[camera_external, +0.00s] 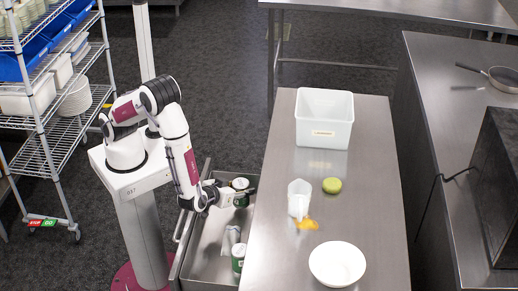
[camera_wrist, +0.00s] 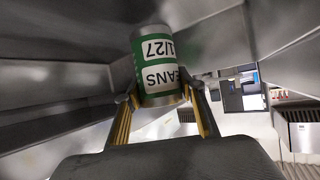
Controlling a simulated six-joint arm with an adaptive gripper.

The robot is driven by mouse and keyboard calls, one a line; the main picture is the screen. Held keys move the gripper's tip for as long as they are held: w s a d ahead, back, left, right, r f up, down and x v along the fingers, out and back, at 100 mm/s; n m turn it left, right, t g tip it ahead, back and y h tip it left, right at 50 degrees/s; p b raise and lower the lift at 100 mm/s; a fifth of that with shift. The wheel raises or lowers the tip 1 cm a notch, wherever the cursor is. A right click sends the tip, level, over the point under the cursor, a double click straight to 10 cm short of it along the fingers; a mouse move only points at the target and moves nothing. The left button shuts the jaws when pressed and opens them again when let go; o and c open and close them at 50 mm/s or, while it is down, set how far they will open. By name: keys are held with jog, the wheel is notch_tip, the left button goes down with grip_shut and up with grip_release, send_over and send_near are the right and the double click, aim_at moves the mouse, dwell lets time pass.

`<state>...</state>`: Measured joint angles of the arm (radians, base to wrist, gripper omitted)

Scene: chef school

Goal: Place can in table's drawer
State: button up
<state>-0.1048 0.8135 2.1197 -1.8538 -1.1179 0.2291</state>
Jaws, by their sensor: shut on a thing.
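My gripper (camera_external: 240,191) is shut on a green-labelled can (camera_external: 240,199) at the far end of the open drawer (camera_external: 208,257). In the wrist view the can (camera_wrist: 158,60) sits between the two fingers of my gripper (camera_wrist: 162,98), its label reading "EANS" and "11/27" upside down. Metal drawer walls surround it in that view. Whether the can touches the drawer floor cannot be told. The drawer sticks out from the left side of the steel table (camera_external: 300,265).
Another green can (camera_external: 238,262) and a pale grey object (camera_external: 232,236) lie in the drawer's near part.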

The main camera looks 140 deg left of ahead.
jog(key=shift+f, duration=0.8)
jog(key=shift+w+a, duration=0.1)
jog(key=shift+w+a, duration=1.2)
jog(key=shift+a, duration=0.05)
jog(key=shift+w+a+f, duration=0.1)
jog(key=shift+f, duration=0.5)
jog(key=shift+f, duration=0.1)
jog(key=o, duration=1.4)
jog(key=shift+c, duration=0.2)
